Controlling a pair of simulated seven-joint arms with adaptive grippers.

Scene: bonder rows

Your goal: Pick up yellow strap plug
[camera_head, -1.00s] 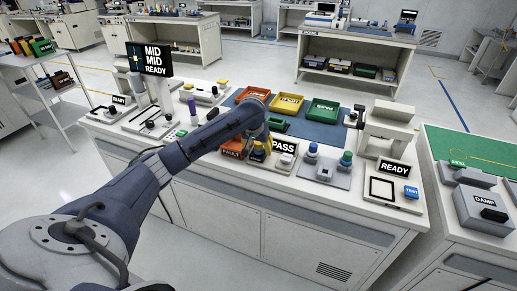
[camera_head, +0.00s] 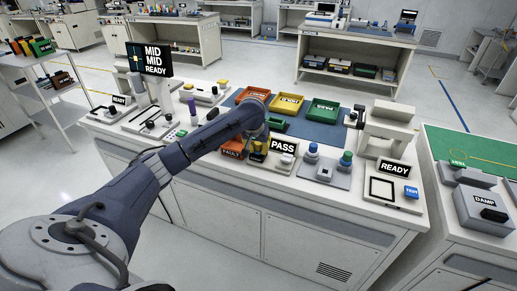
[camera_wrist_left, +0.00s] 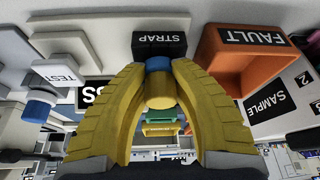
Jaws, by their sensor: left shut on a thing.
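In the left wrist view the yellow strap plug (camera_wrist_left: 160,92), with a blue band or end (camera_wrist_left: 158,64), is between the two yellow fingers of my left gripper (camera_wrist_left: 160,85). The fingers are shut on it. The black STRAP block (camera_wrist_left: 160,45) is just beyond the plug; I cannot tell whether the plug still touches it. In the head view my left gripper (camera_head: 259,147) is over the bench between the FAULT bin and the PASS sign, and its fingers and the plug are too small to tell apart. My right gripper is not in view.
The orange FAULT bin (camera_head: 232,154) and the PASS sign (camera_head: 283,147) flank the gripper closely. A fixture with blue and green knobs (camera_head: 327,172) and the READY panel (camera_head: 394,168) stand to the right.

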